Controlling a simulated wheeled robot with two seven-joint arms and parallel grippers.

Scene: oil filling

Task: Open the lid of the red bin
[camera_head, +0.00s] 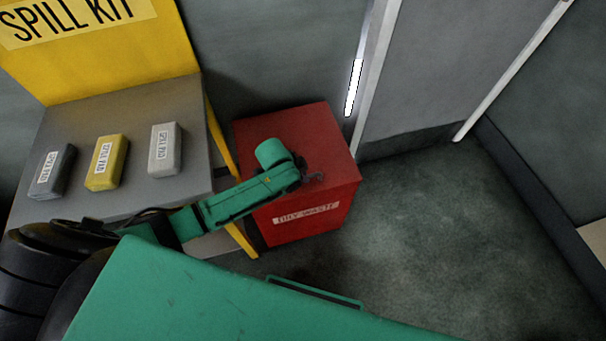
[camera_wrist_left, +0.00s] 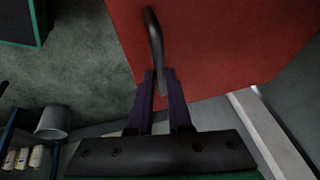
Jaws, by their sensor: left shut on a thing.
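The red bin (camera_head: 300,214) stands on the floor against the wall, with a white label reading "OILY WASTE" on its front. Its flat red lid (camera_head: 310,128) lies level on top and looks closed. In the left wrist view, the purple fingers of my left gripper (camera_wrist_left: 162,80) are shut on the dark lid handle (camera_wrist_left: 154,36), against the red surface of the bin (camera_wrist_left: 225,45). In the head view the arm hides part of the lid and front. My right gripper is not in view.
A grey shelf (camera_head: 85,205) left of the bin holds a dark, a yellow (camera_head: 107,162) and a light grey pad under a yellow spill kit panel (camera_head: 120,50). A grey bucket (camera_wrist_left: 52,123) shows in the left wrist view. The floor (camera_head: 440,230) right of the bin is clear.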

